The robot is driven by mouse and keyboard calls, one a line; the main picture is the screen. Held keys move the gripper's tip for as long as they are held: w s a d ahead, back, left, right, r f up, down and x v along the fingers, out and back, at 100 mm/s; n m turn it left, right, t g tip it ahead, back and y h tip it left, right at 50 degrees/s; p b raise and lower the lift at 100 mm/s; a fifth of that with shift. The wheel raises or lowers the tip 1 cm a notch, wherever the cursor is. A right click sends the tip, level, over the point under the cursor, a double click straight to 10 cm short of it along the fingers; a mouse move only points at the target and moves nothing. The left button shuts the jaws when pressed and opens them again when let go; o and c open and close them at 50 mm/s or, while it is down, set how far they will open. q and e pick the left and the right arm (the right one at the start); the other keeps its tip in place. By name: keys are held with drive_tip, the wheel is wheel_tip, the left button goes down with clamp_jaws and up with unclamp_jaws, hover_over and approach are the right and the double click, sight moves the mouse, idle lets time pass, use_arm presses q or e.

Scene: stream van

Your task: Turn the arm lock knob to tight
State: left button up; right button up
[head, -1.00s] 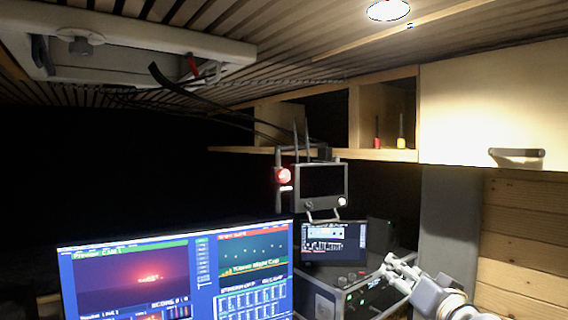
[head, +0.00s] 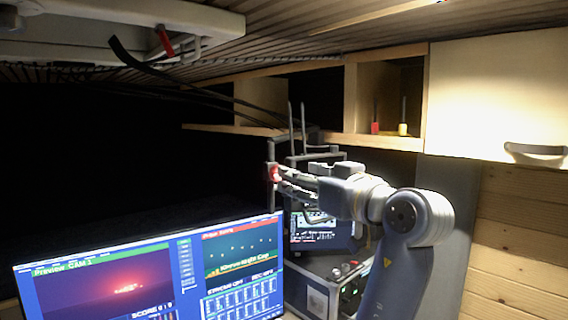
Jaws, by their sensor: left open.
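The red knob (head: 274,174) sits on a dark vertical post beside a small bracket-mounted monitor. My left gripper (head: 280,177) comes in from the right with its fingers pointing left. Its jaws are open, and the fingertips are at the knob's right side, one higher and one lower. I cannot tell whether they touch it. The knob's markings are too small to read. My right gripper is not in view.
A large screen (head: 150,275) stands at the lower left. A smaller screen (head: 308,228) and a rack case (head: 318,290) sit below the gripper. A shelf with a red-handled tool (head: 375,127) and a cabinet (head: 490,95) are above right.

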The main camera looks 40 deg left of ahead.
use_arm(q)
drive_tip(key=p+x, duration=0.2)
drive_tip(key=x, duration=0.5)
drive_tip(key=shift+a+f+p, duration=0.2)
drive_tip(key=shift+a+p, duration=0.15)
drive_tip(key=shift+d, duration=0.15)
drive_tip(key=shift+c, duration=0.3)
drive_tip(key=shift+w, duration=0.1)
drive_tip(key=c, duration=1)
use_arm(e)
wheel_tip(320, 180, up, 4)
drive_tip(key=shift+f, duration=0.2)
